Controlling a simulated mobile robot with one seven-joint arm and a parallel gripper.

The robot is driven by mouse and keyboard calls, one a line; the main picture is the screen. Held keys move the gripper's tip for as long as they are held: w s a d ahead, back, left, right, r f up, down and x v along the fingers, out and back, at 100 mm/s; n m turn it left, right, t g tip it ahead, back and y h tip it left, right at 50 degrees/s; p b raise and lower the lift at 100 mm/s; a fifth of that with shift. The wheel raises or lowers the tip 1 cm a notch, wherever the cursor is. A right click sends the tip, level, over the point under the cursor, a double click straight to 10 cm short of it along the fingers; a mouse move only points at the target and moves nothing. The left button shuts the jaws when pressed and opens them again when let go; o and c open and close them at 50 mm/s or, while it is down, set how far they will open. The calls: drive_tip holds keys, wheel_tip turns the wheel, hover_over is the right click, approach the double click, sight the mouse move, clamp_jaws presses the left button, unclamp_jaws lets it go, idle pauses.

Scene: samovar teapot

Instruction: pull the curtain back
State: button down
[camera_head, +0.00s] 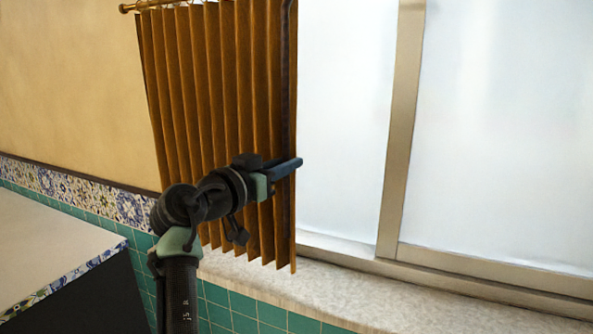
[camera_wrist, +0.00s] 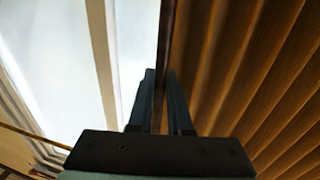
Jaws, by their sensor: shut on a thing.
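The curtain (camera_head: 205,90) is brown-orange and pleated. It hangs from a brass rod at the upper left, bunched over the left side of the window. A dark edge runs down its right side. My gripper (camera_head: 290,166) is at that right edge, in the lower half of the curtain. In the wrist view the pleats of the curtain (camera_wrist: 240,70) fill the right side. There the two fingers of my gripper (camera_wrist: 161,95) stand on either side of the curtain's dark edge (camera_wrist: 165,50) and are shut on it. My arm hides part of the lower curtain.
The window (camera_head: 480,130) is bare right of the curtain, with a beige upright frame bar (camera_head: 402,120). A pale stone sill (camera_head: 340,295) runs below it. A white counter (camera_head: 50,245) with a tiled edge stands at the lower left. Open space lies before the window.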

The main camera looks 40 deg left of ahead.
drive_tip(key=c, duration=1.1)
unclamp_jaws()
drive_tip(key=s, duration=0.4)
drive_tip(key=s+d+b, duration=0.1)
drive_tip(key=s, duration=0.3)
drive_tip(key=s+b, duration=0.1)
drive_tip(key=s, duration=0.3)
drive_tip(key=shift+s+d, duration=0.25)
drive_tip(key=shift+s, duration=0.15)
drive_tip(key=w+d+r+t+p, duration=0.2)
drive_tip(key=w+d+r+p, duration=0.15)
drive_tip(key=d+r, duration=0.5)
drive_tip(key=w+d+r+t+p, duration=0.15)
drive_tip(key=w+d+r, duration=0.3)
drive_tip(key=d, duration=0.65)
drive_tip(key=s+d+r+t+p, duration=0.1)
drive_tip(key=s+d+r+t, duration=0.1)
drive_tip(key=d+r, duration=0.3)
drive_tip(key=s+d+r+m+t+h+p, duration=0.1)
drive_tip(key=s+d+r+t+p, duration=0.1)
drive_tip(key=s+d+r, duration=0.3)
drive_tip(key=s+d+r+t+h+p, duration=0.1)
drive_tip(key=s+d+r, duration=0.3)
drive_tip(key=d, duration=0.5)
drive_tip(key=shift+s+d+r+t+p, duration=0.25)
drive_tip(key=shift+d+r+t+p, duration=0.15)
drive_tip(key=shift+t+p, duration=0.15)
